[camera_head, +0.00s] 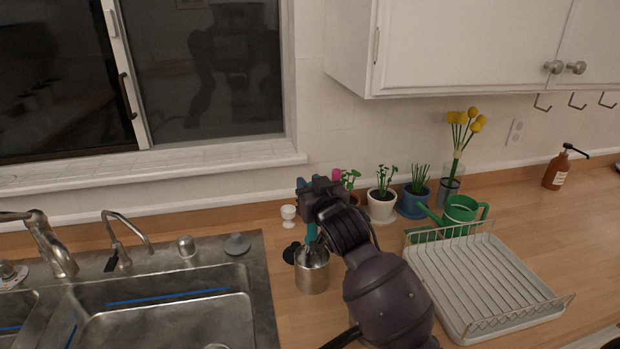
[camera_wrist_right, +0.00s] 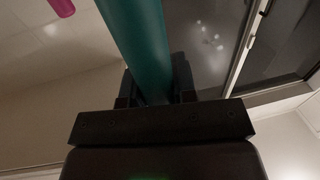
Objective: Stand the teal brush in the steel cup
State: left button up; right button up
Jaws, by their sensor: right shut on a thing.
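The steel cup (camera_head: 312,277) stands upright on the wooden counter just right of the sink. My right gripper (camera_head: 310,197) is above the cup and shut on the teal brush (camera_head: 311,233). In the right wrist view the teal handle (camera_wrist_right: 138,45) runs between the fingers (camera_wrist_right: 155,92). In the head view the brush's lower part is at the cup's mouth; my arm hides part of it, so I cannot tell how deep it reaches. My left gripper is not in view.
A sink (camera_head: 165,305) lies left of the cup. A small white cup (camera_head: 288,215), potted plants (camera_head: 382,204) and a green watering can (camera_head: 461,212) stand behind. A dish rack (camera_head: 485,285) is to the right. A pink object (camera_head: 337,174) shows behind my gripper.

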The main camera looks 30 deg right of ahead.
jog(key=shift+f+b, duration=1)
jog(key=shift+f, duration=1)
jog(key=shift+f+b, duration=0.7)
jog(key=shift+f, duration=0.6)
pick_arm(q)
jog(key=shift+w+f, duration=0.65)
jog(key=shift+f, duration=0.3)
pick_arm(e)
jog(key=shift+f, duration=0.5)
jog(key=o, duration=1)
jog(key=shift+s, duration=0.15)
